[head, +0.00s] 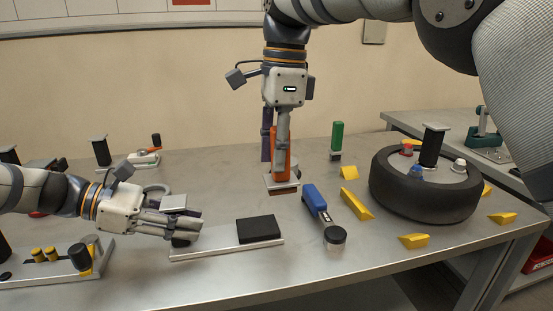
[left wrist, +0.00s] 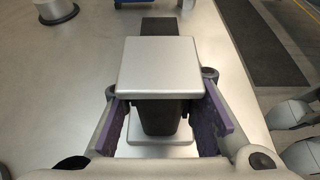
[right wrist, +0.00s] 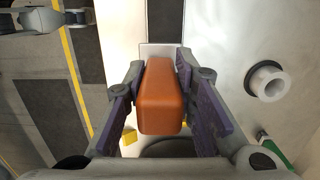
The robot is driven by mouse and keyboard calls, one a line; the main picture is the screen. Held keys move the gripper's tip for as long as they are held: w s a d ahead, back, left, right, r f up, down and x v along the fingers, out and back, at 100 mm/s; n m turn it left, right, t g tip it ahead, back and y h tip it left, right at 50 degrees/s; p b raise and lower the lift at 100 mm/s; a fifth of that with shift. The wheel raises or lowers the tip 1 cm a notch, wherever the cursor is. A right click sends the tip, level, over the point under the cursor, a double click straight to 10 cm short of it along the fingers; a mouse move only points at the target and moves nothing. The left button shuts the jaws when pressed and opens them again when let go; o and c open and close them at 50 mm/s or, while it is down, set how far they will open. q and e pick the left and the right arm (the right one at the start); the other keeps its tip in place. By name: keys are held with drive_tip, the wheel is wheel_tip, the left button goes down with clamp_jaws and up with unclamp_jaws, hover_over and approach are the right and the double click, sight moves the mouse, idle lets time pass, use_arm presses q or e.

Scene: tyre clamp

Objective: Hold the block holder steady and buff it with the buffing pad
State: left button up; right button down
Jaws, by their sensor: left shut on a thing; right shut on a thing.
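The block holder (head: 219,248) is a long silver plate on the table with a black block (head: 258,229) at its right end and a silver-capped black post at its left end. My left gripper (head: 186,222) is shut on that post; the left wrist view shows the square silver cap (left wrist: 159,66) above the purple finger pads. My right gripper (head: 276,158) points down, shut on the orange handle of the buffing pad (head: 283,187). The pad's pale plate and brown underside hang above the table, up and right of the black block, apart from it. The right wrist view shows the orange handle (right wrist: 160,98).
A green-handled item (head: 337,137) stands behind. A silver fixture (head: 50,267) is at front left.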

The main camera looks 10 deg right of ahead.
idle(0.3)
use_arm(q)
drive_tip(key=o, duration=1.2)
drive_tip(key=shift+c, duration=0.2)
